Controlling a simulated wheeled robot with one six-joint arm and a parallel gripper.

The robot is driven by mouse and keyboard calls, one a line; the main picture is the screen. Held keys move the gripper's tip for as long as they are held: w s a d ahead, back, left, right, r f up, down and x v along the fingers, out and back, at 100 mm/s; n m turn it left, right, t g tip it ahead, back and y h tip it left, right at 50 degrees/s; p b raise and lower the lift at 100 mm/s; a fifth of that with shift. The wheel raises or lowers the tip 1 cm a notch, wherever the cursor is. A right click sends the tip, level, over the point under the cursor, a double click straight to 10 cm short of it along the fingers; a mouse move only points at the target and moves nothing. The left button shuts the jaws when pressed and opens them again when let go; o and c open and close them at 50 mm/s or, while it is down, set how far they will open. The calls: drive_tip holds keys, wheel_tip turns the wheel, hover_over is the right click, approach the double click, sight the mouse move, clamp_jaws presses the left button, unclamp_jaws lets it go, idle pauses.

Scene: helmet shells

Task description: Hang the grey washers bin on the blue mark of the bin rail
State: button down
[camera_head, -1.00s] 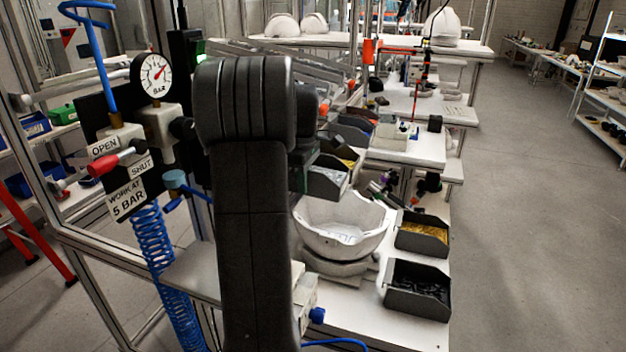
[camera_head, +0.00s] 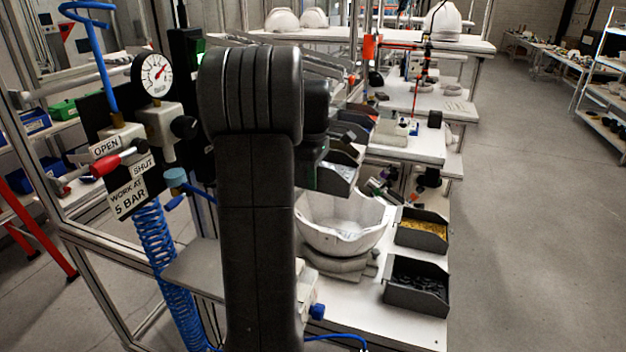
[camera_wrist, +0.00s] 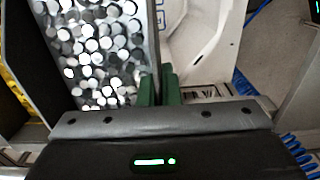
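The grey washers bin (camera_head: 338,176), full of shiny discs, is held above the white helmet shell (camera_head: 345,222) in the head view. It fills the upper left of the wrist view (camera_wrist: 100,50). My gripper's green fingers (camera_wrist: 160,90) stand either side of the bin's right wall in the wrist view and look closed on it. In the head view my arm hides most of my gripper (camera_head: 312,168). Dark bins (camera_head: 352,132) sit just behind the held bin. I cannot make out the rail's blue mark; my arm and the bins cover that area.
A bin of yellow parts (camera_head: 422,230) and a bin of black parts (camera_head: 417,287) stand right of the shell on the white bench (camera_head: 375,322). A gauge panel with a blue coiled hose (camera_head: 165,270) is left of my arm. The floor at right is clear.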

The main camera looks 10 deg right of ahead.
sight(342, 184)
drive_tip(key=shift+s+d+p, duration=0.1)
drive_tip(key=shift+s+d, duration=0.6)
drive_tip(key=shift+d, duration=0.35)
drive_tip(key=shift+s+d+p, duration=0.15)
drive_tip(key=shift+s+d, duration=0.55)
drive_tip(key=shift+d, duration=0.3)
drive_tip(key=shift+s+d+p, duration=0.1)
drive_tip(key=shift+s+d, duration=0.6)
drive_tip(key=shift+d, duration=0.35)
